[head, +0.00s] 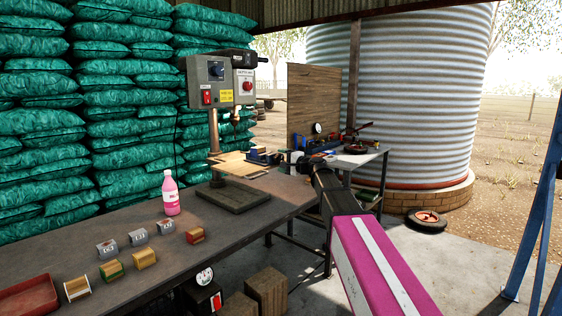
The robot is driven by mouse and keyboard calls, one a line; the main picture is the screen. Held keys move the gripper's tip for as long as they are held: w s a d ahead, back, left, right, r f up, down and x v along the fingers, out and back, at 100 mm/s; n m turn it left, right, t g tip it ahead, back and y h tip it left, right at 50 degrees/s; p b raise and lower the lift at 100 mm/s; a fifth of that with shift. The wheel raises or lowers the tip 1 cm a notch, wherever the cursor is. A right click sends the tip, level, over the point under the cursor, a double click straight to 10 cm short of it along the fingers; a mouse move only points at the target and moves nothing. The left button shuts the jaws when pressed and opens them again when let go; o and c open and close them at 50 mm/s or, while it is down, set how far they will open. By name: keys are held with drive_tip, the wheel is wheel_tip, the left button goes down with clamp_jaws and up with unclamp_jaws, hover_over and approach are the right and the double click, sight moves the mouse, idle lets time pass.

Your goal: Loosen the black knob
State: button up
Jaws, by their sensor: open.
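A drill press (222,85) stands on the workbench, with a grey head, a column and a dark base plate. A dark round knob (216,69) is on the front of its head; I cannot tell whether it is the black knob of the task. A wooden board (232,166) and a small blue vise (259,156) are at the press's table height. My gripper (281,158) is at the right of the vise, small and dark in the head view. It is open. I cannot make out any knob between its fingers, nor whether it touches anything.
On the bench (130,237) are a pink bottle (170,193), several small blocks, and a red tray (28,296). A second table (365,160) with tools is behind my arm. Wooden crates (266,290) stand below. Green sacks (120,90) are stacked at the back left.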

drive_tip(key=v, duration=0.8)
drive_tip(key=shift+s+d, duration=0.2)
drive_tip(key=shift+d, duration=0.1)
drive_tip(key=s+d+f+n+g+h, duration=0.2)
drive_tip(key=s+f, duration=0.2)
drive_tip(key=f, duration=0.5)
drive_tip(key=s+d+f+n+g+h, duration=0.1)
drive_tip(key=s+d+f+g+h, duration=0.3)
drive_tip(key=f, duration=0.6)
drive_tip(key=s+f+n+h, duration=0.1)
drive_tip(key=s+f+n, duration=0.1)
drive_tip(key=s+f, duration=0.5)
drive_tip(key=s+d+f+n+g+h, duration=0.1)
drive_tip(key=s+d+f+g+h, duration=0.1)
drive_tip(key=s+d+f, duration=0.3)
drive_tip(key=s+d+f+n+g+h, duration=0.1)
drive_tip(key=s+d+f+g+h, duration=0.2)
drive_tip(key=s+d+f+h, duration=0.2)
drive_tip(key=s+f, duration=0.3)
drive_tip(key=f, duration=0.3)
drive_tip(key=shift+s+d+f+n, duration=0.2)
drive_tip(key=shift+d+f+n, duration=0.1)
drive_tip(key=shift+n, duration=0.1)
